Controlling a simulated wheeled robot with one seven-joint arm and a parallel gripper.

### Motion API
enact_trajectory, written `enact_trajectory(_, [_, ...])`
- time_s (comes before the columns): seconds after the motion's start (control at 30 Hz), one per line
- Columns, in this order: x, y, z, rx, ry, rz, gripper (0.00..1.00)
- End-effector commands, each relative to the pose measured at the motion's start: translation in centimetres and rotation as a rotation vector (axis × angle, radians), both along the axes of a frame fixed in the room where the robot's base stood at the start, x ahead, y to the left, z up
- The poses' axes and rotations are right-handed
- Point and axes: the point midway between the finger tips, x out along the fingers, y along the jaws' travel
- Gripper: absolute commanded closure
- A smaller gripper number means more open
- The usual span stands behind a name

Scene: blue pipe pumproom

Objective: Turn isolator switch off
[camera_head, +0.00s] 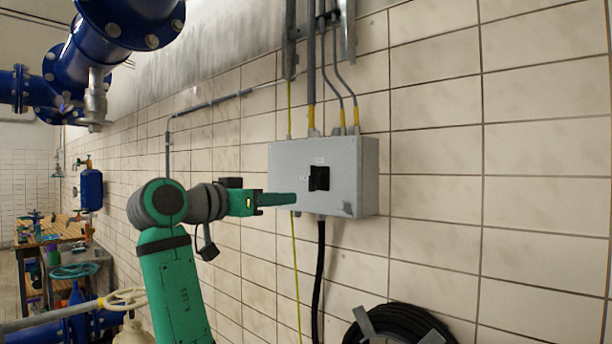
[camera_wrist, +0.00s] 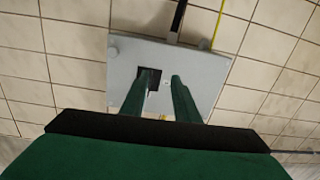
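The isolator switch is a black rotary handle (camera_head: 319,178) on the front of a light grey wall box (camera_head: 350,165). In the wrist view the black switch (camera_wrist: 154,82) is partly hidden behind the left finger, and the grey box (camera_wrist: 205,65) appears upside down. My green gripper (camera_head: 290,199) is in front of the box, to the left of and slightly lower than the switch in the head view. In the wrist view its two fingers (camera_wrist: 164,76) are apart with nothing between them. I cannot tell whether a finger touches the switch.
Conduits (camera_head: 311,70) run up from the box, and a black cable (camera_head: 320,265) hangs below it. A coiled black hose (camera_head: 400,325) is on the wall at lower right. Blue pipes (camera_head: 90,50) are at upper left. A wooden workbench (camera_head: 50,235) stands far left.

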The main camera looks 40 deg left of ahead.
Motion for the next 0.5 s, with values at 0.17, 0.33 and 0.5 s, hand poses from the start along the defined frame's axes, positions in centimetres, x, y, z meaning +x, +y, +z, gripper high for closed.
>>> enact_trajectory(0.17, [-2.4, -1.2, 5.0, 0.035, -0.032, -0.026, 0.72])
enact_trajectory(0.33, [-2.6, -1.4, 6.1, 0.043, -0.037, -0.033, 0.72])
enact_trajectory(0.5, [-0.5, -1.6, 6.0, 0.042, -0.036, -0.034, 0.72])
